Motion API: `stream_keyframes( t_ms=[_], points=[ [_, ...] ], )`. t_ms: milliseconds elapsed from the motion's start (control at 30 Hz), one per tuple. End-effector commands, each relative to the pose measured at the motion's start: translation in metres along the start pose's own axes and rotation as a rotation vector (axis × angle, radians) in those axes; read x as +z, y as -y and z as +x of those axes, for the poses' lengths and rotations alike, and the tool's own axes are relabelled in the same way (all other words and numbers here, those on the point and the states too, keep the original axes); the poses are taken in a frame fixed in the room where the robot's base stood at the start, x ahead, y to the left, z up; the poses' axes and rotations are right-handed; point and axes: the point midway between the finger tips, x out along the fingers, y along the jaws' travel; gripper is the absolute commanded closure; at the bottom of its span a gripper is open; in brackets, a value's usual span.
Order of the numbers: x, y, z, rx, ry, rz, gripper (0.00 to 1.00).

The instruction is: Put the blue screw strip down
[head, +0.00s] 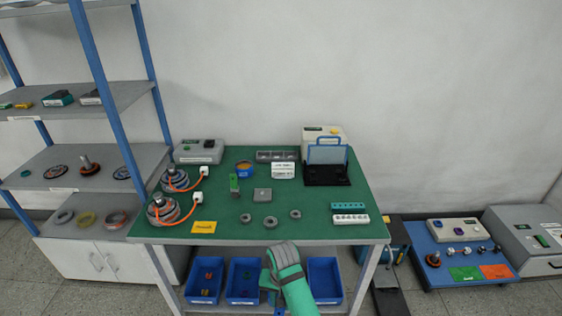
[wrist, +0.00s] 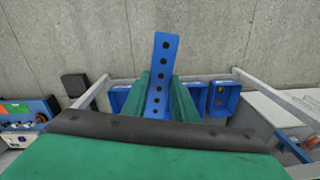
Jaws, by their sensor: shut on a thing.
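The blue screw strip (wrist: 161,70) is a flat blue bar with a row of dark holes. It stands out lengthwise from between the two green fingers of my gripper (wrist: 164,92) in the wrist view. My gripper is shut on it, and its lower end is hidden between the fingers. In the head view my gripper (head: 269,284) is at the front edge of the green-topped table (head: 310,229), in front of the lower shelf's blue bins. The strip is mostly hidden there by my arm.
Blue bins (head: 325,282) stand on the lower shelf. On the table, a teal strip (head: 348,206) and a white strip (head: 350,218) lie at the right, with several grey rings and a yellow card (head: 204,227) near the front. Some bare green surface shows between them.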

Motion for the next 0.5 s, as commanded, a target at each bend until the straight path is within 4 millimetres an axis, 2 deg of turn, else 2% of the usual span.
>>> stream_keyframes(
  t_ms=[33, 200, 300, 500],
  points=[
    [0.007, 0.0, 0.014, -0.006, 0.004, -0.016, 1.0],
    [0.028, -0.005, 0.055, -0.002, 0.005, -0.089, 1.0],
    [0.04, -0.007, 0.074, 0.005, 0.008, -0.129, 1.0],
    [0.056, -0.012, 0.097, 0.019, 0.014, -0.18, 1.0]
  ],
)
